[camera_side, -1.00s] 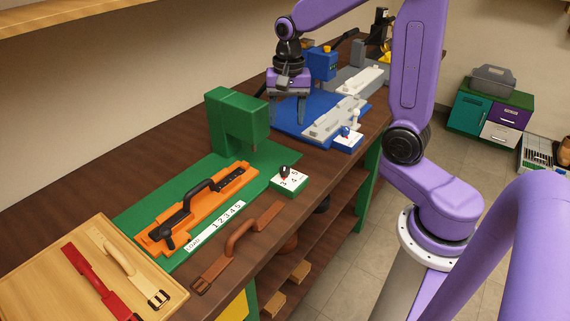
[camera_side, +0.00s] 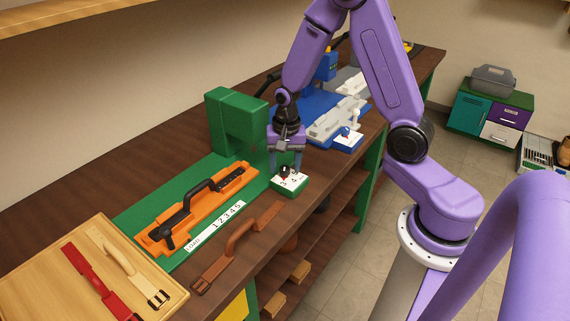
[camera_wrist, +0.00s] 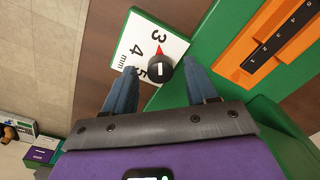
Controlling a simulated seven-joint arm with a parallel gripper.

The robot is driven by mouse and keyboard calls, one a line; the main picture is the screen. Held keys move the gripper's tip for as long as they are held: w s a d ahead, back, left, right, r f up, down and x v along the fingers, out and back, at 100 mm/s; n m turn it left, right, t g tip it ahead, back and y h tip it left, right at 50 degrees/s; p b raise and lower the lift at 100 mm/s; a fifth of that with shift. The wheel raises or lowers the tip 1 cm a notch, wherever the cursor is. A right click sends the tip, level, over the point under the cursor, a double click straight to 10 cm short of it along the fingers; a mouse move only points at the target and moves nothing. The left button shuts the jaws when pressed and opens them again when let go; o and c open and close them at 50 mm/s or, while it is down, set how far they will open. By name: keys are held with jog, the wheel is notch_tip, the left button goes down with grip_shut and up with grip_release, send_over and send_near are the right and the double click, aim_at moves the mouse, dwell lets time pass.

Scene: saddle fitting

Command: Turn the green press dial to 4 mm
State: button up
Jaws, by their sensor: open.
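The green press dial (camera_side: 290,186) is a green block with a white face at the bench's front edge, beside the green press (camera_side: 238,125). Its black knob (camera_wrist: 161,72) has a white line and a red pointer. In the wrist view, the pointer is directed at the 3 on the white face (camera_wrist: 140,45); 4 and 5 also show, with "mm". My gripper (camera_side: 285,168) is open and empty above the dial. In the wrist view, its blue-grey fingers (camera_wrist: 159,73) are on either side of the knob, with gaps. I cannot tell how far down the fingertips reach.
An orange fixture (camera_side: 195,208) with a dark handle lies on the green base. A brown strap (camera_side: 238,245) lies along the front edge. A blue station with its own white dial (camera_side: 347,138) stands behind. A wooden tray (camera_side: 60,290) holds a red and a cream strap.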

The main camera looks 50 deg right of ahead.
jog(key=shift+f, duration=0.2)
jog(key=c, duration=1.1)
jog(key=shift+o, duration=0.2)
jog(key=n, duration=0.5)
jog(key=shift+n, duration=0.3)
jog(key=n, duration=0.6)
